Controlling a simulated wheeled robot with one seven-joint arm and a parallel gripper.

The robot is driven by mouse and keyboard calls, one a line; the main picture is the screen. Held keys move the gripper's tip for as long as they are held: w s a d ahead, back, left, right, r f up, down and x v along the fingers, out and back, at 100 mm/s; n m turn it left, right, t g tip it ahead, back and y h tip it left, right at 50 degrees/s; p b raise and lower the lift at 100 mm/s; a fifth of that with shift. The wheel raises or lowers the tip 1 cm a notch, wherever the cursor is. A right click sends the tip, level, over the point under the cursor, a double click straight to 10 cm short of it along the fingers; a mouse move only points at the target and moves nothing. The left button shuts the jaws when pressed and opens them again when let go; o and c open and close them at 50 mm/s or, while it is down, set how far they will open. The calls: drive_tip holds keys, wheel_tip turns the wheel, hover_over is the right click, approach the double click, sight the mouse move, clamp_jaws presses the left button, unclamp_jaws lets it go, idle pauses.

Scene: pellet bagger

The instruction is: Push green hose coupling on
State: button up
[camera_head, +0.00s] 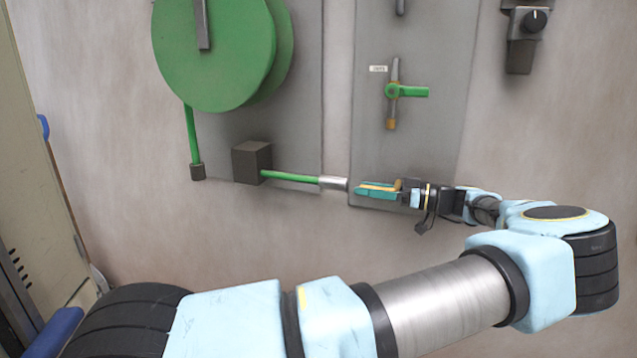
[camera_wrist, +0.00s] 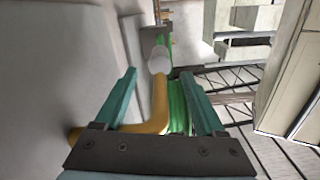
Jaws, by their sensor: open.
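The green hose (camera_head: 290,177) runs right from a dark block to a silver coupling (camera_head: 333,183). In the wrist view the pale coupling (camera_wrist: 160,61) lies past my fingertips, at the far end of a bent brass pipe (camera_wrist: 158,105). The pipe also shows in the head view (camera_head: 377,187). I cannot tell whether coupling and pipe are joined or only lined up. My gripper (camera_head: 358,188) is open, its teal fingers on either side of the pipe, tips pointing left just short of the coupling. A green strip (camera_wrist: 178,105) lies beside the pipe in the wrist view, partly hidden.
A green hose reel (camera_head: 215,50) hangs on the wall above the dark block (camera_head: 251,162). A green-handled valve (camera_head: 411,91) sits on the grey panel (camera_head: 440,140) above my gripper. A dark knob box (camera_head: 521,40) is at upper right. A beige cabinet (camera_head: 45,200) stands left.

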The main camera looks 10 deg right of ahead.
sight(329, 183)
drive_tip(key=p+x, duration=0.2)
drive_tip(key=x, duration=0.6)
drive_tip(key=shift+w+a+p, duration=0.1)
drive_tip(key=shift+a+p, duration=0.2)
drive_tip(key=shift+p, duration=0.05)
drive_tip(key=shift+x, duration=0.85)
clamp_jaws()
drive_tip(key=shift+d, duration=0.1)
